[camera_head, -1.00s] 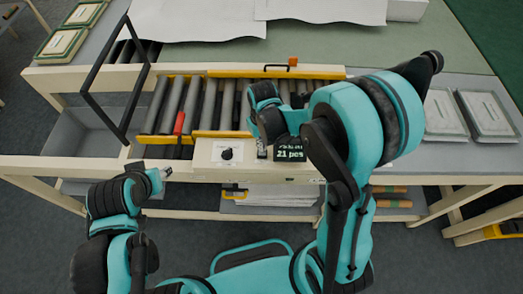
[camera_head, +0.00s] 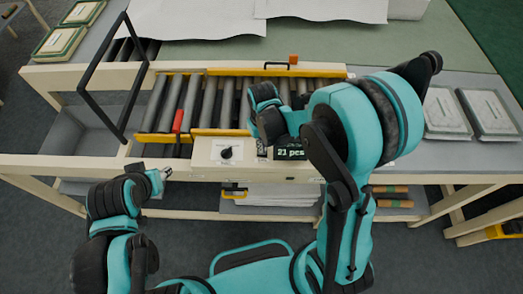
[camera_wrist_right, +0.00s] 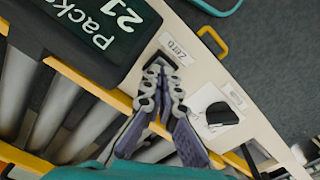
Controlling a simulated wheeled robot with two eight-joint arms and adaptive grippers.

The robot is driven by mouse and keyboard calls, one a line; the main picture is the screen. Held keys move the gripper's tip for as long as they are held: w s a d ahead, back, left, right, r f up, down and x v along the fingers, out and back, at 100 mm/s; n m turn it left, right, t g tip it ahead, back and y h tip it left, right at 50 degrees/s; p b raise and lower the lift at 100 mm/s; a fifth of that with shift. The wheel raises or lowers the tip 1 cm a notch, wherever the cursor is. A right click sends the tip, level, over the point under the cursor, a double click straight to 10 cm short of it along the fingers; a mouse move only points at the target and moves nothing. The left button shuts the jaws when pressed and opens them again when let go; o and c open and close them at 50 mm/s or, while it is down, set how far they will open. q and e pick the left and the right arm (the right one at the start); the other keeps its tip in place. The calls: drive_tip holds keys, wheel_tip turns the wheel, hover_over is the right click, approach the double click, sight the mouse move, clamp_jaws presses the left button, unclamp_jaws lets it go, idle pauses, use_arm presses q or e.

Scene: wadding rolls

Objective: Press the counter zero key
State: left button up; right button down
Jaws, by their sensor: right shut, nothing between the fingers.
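The counter display (camera_head: 290,148) on the cream control panel (camera_head: 205,152) reads 21. It also shows in the right wrist view (camera_wrist_right: 112,25), reading "Packs 21". Beside it, a small dark key (camera_wrist_right: 167,62) sits by a label reading "Zero". My right gripper (camera_wrist_right: 163,66) is shut and empty, its fingertips at this key and partly covering it. Whether they touch or press it I cannot tell. In the head view my right gripper (camera_head: 262,146) is just left of the display. My left gripper (camera_head: 165,173) is in front of the panel, apart from it; its jaws are too small to read.
A black knob (camera_head: 226,153) sits on the panel left of the key. Behind is a roller conveyor (camera_head: 208,103) with yellow rails and a red-handled item (camera_head: 179,123). A black frame (camera_head: 88,85) stands at the left. Packs (camera_head: 489,112) lie at the right.

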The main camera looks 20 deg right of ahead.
drive_tip(key=shift+f, duration=0.1)
drive_tip(key=shift+f+b, duration=0.3)
drive_tip(key=shift+b, duration=0.05)
drive_tip(key=shift+r, duration=0.15)
drive_tip(key=shift+r+p, duration=1)
drive_tip(key=shift+r, duration=0.15)
wheel_tip(320, 180, up, 6)
drive_tip(key=p, duration=0.4)
idle(0.4)
